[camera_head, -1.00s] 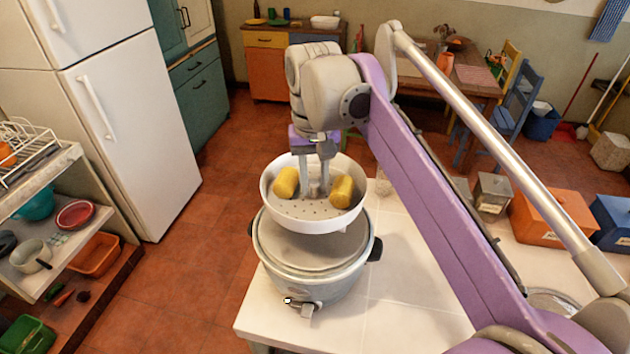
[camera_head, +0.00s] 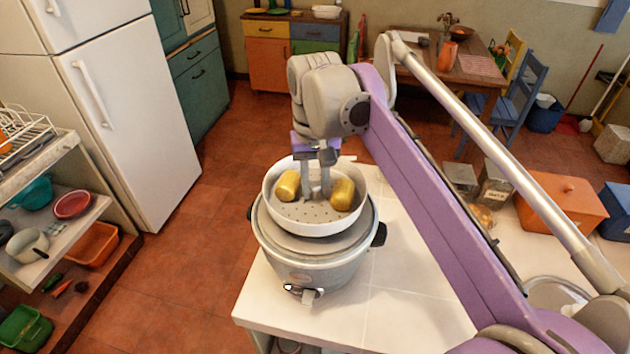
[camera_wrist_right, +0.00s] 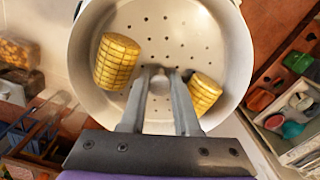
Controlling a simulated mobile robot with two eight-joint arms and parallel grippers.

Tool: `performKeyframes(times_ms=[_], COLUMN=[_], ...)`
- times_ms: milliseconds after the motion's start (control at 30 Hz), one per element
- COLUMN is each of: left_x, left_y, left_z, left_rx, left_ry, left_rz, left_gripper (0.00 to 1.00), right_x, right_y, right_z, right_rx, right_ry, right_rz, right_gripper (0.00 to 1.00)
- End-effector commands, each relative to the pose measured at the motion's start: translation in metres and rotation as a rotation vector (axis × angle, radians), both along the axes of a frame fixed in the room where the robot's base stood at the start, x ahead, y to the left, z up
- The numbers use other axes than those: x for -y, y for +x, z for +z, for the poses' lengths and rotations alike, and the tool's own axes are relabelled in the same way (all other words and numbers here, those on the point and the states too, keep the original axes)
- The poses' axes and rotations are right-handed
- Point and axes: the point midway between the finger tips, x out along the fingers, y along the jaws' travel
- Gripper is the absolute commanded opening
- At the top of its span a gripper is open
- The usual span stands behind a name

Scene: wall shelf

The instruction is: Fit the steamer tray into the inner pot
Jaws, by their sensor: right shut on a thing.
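The steamer tray (camera_head: 300,213) is a white round bowl with holes in its floor and two yellow corn pieces (camera_head: 342,194) (camera_head: 288,186) inside. My right gripper (camera_head: 316,192) reaches down into it and is shut on its small central knob (camera_wrist_right: 159,83). The tray is level, just over the grey rice cooker (camera_head: 318,272). The inner pot (camera_head: 277,232) shows only as a grey part within the cooker's rim; the tray hides much of it. I cannot tell whether tray and pot touch. The wrist view also shows the tray (camera_wrist_right: 215,50). My left gripper is not in view.
The cooker stands on a white tiled counter (camera_head: 400,300), near its left edge. Glass jars (camera_head: 494,187) and an orange box (camera_head: 562,205) stand to the right, beyond my right arm. A shelf with dishes (camera_head: 75,230) is at the left, across a floor gap.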

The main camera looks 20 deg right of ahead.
Motion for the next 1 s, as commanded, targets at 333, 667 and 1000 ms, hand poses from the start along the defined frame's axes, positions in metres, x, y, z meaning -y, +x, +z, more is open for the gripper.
performKeyframes(times_ms=[333,667,1000], left_x=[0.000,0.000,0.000], left_y=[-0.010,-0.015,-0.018], left_z=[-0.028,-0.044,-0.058], left_rx=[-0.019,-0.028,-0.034], left_ry=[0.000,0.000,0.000], left_rz=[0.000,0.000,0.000], left_gripper=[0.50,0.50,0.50], right_x=[0.000,0.000,0.000], right_y=[-0.001,0.000,0.000], right_z=[-0.031,-0.057,-0.080], right_rx=[-0.002,-0.001,0.000], right_ry=[0.001,0.000,0.000], right_rz=[0.000,0.000,0.000], right_gripper=[0.00,0.00,0.00])
